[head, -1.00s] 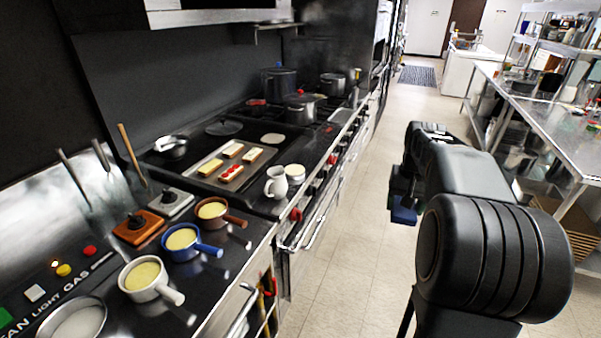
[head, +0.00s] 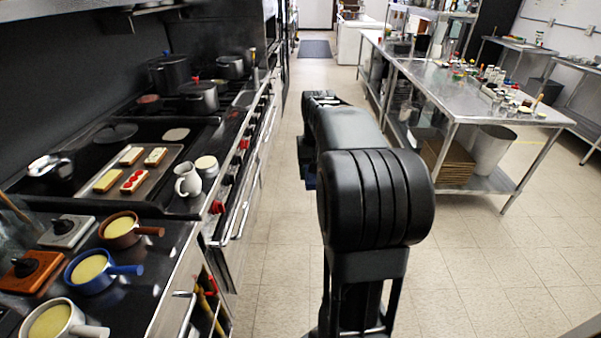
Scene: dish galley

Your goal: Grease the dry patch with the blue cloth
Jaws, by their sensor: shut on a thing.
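My gripper (head: 305,160) is partly hidden behind my arm, over the floor aisle right of the stove. A small piece of blue cloth (head: 310,182) shows at its lower side, held in the jaws. The black griddle (head: 212,143) is to the left, well apart from the gripper. Two round patches lie on its back part: a dull grey one (head: 115,133) and a paler beige one (head: 176,134). I cannot tell for sure which is the dry patch.
A tray (head: 160,180) of topped slices, a white jug (head: 188,181) and a cream-filled cup (head: 207,166) stand on the griddle. Sauce pots with handles (head: 92,272) stand nearer. Steel tables (head: 440,95) are at right. The aisle floor is open.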

